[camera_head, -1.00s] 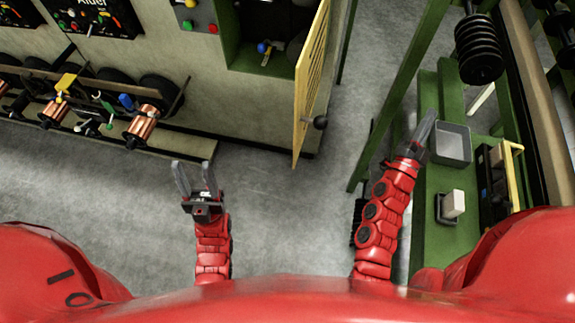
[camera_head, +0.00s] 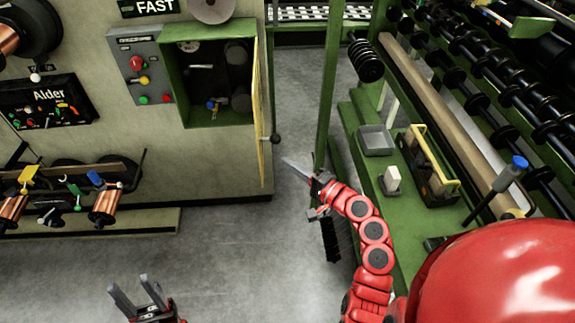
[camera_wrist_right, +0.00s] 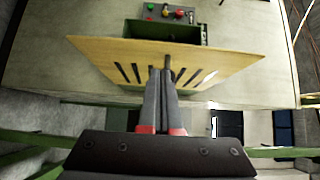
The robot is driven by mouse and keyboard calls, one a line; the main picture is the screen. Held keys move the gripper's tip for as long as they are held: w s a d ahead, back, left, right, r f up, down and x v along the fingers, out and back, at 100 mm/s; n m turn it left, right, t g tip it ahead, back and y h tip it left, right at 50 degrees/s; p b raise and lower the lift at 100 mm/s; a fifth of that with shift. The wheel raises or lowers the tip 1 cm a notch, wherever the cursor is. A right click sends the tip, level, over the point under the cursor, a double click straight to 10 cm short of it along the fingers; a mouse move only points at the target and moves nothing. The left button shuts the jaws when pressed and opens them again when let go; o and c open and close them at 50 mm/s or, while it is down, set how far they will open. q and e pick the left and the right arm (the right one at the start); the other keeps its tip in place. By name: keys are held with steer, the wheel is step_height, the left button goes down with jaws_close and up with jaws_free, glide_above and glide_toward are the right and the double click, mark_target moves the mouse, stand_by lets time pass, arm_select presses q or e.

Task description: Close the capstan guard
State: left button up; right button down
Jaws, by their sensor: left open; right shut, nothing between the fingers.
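The capstan guard (camera_head: 260,115) is a yellow slotted panel standing open at the right side of the green capstan box (camera_head: 221,124). It is seen nearly edge-on, with a dark knob (camera_head: 276,139) on its outer face. In the right wrist view the guard's slotted face (camera_wrist_right: 110,52) spans the picture, with the box opening behind it. My right gripper (camera_head: 284,160) is shut and empty, just right of the guard and below the knob. Its fingertips (camera_wrist_right: 166,71) overlap the panel; I cannot tell if they touch. My left gripper (camera_head: 129,282) is open and empty at the lower left.
A control panel (camera_head: 142,72) with coloured buttons is left of the box. Copper spools (camera_head: 105,206) line the machine's lower front.

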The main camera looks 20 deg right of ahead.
steer(key=p+x, duration=0.1)
steer(key=x, duration=0.6)
steer(key=shift+w+p, duration=0.25)
steer(key=shift+p, duration=0.15)
steer(key=shift+a, duration=0.15)
